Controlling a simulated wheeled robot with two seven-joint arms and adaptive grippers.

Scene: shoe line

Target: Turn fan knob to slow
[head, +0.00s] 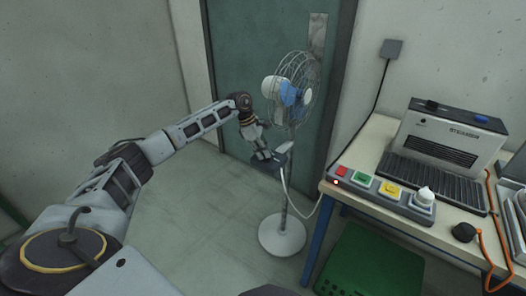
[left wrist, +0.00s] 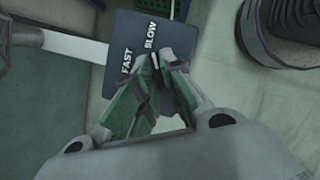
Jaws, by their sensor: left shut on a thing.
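The standing fan (head: 289,93), with a blue hub, a wire cage and a round white base, stands in front of the dark green door. My left gripper (head: 268,158) reaches its pole at mid height. In the left wrist view, a dark control panel (left wrist: 122,24) carries the words FAST and SLOW. My left gripper's green fingers (left wrist: 160,63) are shut on the fan knob at the panel, just below these words. The knob is mostly hidden by the fingers. A small pale mark between the fingertips lies near the end of the word SLOW. My right gripper is not in view.
A table (head: 460,228) at the right bears a button box (head: 378,191) with red, green and yellow buttons and a white knob, plus a grey machine (head: 450,130). A green crate (head: 372,262) is below it. A cable runs beside the fan pole. The floor left of the fan is clear.

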